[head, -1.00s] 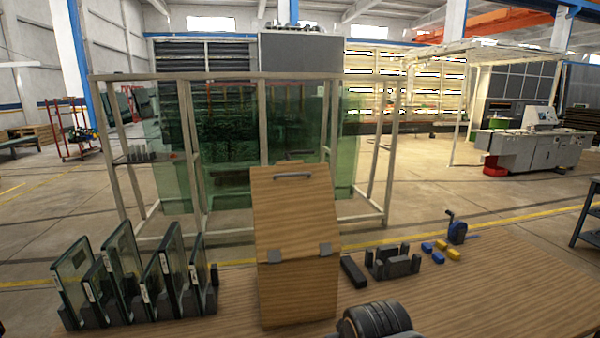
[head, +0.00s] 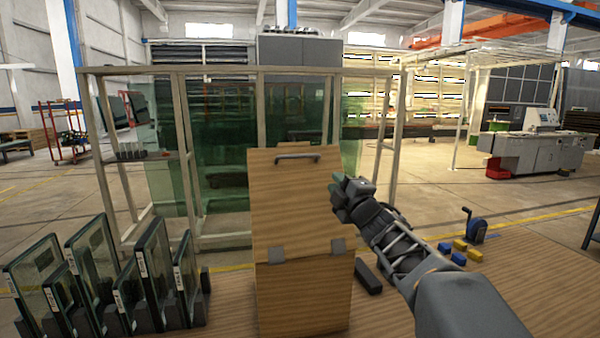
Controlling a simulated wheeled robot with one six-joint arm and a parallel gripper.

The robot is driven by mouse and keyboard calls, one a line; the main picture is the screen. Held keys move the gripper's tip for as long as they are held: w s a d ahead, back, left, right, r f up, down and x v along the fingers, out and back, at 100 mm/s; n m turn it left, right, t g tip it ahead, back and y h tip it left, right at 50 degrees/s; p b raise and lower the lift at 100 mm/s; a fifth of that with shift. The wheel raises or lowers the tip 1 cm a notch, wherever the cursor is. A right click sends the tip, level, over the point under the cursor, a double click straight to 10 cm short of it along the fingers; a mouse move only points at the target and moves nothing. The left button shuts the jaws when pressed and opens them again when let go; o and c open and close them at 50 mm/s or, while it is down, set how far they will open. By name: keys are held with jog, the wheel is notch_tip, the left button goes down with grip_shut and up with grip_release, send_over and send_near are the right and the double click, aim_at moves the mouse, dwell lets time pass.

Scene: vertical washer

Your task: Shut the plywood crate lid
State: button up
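The plywood crate (head: 303,295) stands on the wooden tabletop, its front facing me. Its lid (head: 295,205) is raised, with the face bearing a dark bar handle (head: 297,157) towards me. The lid hides the crate's opening. My gripper (head: 340,196) is just right of the lid at about its mid-height, pointing up and left. It seems apart from the lid, but the depth between them is unclear. I see nothing held, and its finger gap is not clear.
A rack of upright glass panes (head: 110,285) stands left of the crate. A framed glass stand (head: 240,73) is behind the table.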

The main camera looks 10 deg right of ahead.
aim_at(301, 156)
jog(key=w+a+r+n+y+p, duration=0.1)
jog(key=w+a+n+y, duration=0.1)
jog(key=w, duration=0.1)
jog(key=w+a+r+n+y+p, duration=0.1)
jog(key=w+a+n+y, duration=0.1)
jog(key=w, duration=0.2)
jog(key=w+a+r+n+y+p, duration=0.1)
jog(key=w+a+r+n+y, duration=0.1)
jog(key=w+n, duration=0.1)
jog(key=shift+w, duration=0.55)
jog(key=shift+p+x, duration=0.4)
jog(key=shift+x, duration=0.4)
jog(key=shift+f, duration=0.1)
grip_shut()
